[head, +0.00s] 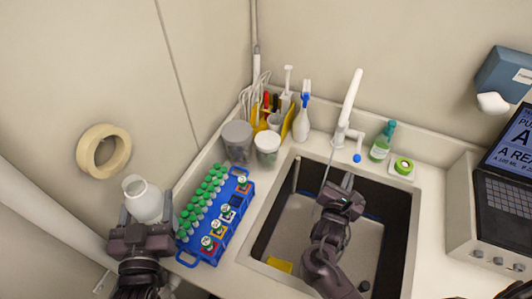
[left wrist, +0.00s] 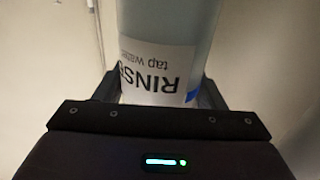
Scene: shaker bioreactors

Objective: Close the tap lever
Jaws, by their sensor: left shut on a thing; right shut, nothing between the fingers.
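The white tap (head: 350,98) stands at the back edge of the sink. A small part with a blue end (head: 357,157), which looks like the tap lever, hangs at its lower right. A thin pale streak runs down from the tap into the sink; I cannot tell for sure if it is water. My right gripper (head: 347,182) is shut and empty over the sink, just below the blue end and apart from it. My left gripper (head: 143,222) is shut on a whitish bottle (head: 143,200). In the left wrist view the bottle (left wrist: 165,40) has a "RINSE tap water" label.
The sink (head: 400,235) has a yellow item (head: 280,265) at its front left. A blue rack (head: 205,255) with green-capped tubes stands left of it. Grey tubs (head: 238,140), a green bottle (head: 382,142) and green tape (head: 403,165) line the back. An instrument (head: 490,215) stands right.

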